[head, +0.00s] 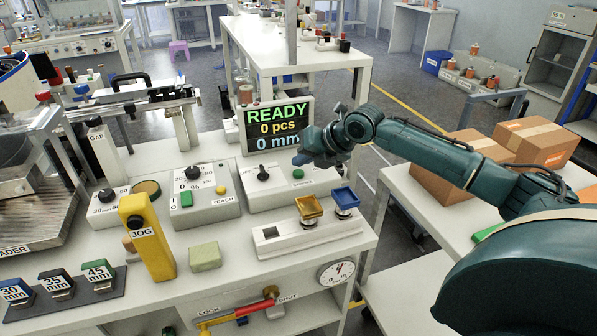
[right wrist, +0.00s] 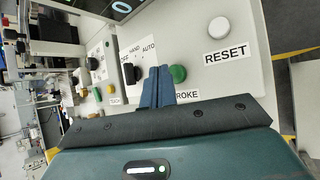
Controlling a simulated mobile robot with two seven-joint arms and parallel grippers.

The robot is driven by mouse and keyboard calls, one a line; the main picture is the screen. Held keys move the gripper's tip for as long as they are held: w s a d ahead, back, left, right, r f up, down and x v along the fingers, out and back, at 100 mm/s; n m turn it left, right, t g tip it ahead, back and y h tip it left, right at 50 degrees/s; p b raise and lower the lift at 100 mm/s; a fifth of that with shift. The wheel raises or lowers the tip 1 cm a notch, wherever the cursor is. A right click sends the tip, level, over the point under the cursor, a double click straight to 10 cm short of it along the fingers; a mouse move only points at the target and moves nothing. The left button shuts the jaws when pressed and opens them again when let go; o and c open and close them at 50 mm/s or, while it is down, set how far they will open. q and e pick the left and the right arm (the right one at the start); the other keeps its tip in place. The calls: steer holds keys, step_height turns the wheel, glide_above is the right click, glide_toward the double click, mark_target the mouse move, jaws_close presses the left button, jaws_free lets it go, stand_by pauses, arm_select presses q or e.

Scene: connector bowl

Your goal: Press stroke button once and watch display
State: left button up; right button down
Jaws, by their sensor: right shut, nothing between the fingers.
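The display (head: 276,128) stands at the back of the bench and reads READY, 0 pcs, 0 mm. The green stroke button (head: 298,174) is on the control box below it. In the right wrist view the green button (right wrist: 178,73) shows just right of my blue fingertips, with a label ending in "ROKE" partly hidden. My right gripper (head: 303,159) is shut and empty, close above the box by the button. In the right wrist view its fingers (right wrist: 157,86) point at the panel between selector and button. I cannot tell whether they touch anything. My left gripper is out of view.
The box also carries a black selector knob (head: 263,173) and a white RESET button (right wrist: 218,27). A TEACH box (head: 204,200) stands to the left.

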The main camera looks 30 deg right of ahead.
steer(key=shift+f, duration=0.1)
steer(key=shift+f, duration=0.35)
steer(key=shift+f, duration=0.6)
stand_by(0.5)
steer(key=shift+r, duration=0.1)
steer(key=shift+r+p, duration=0.9)
steer(key=shift+p, duration=0.1)
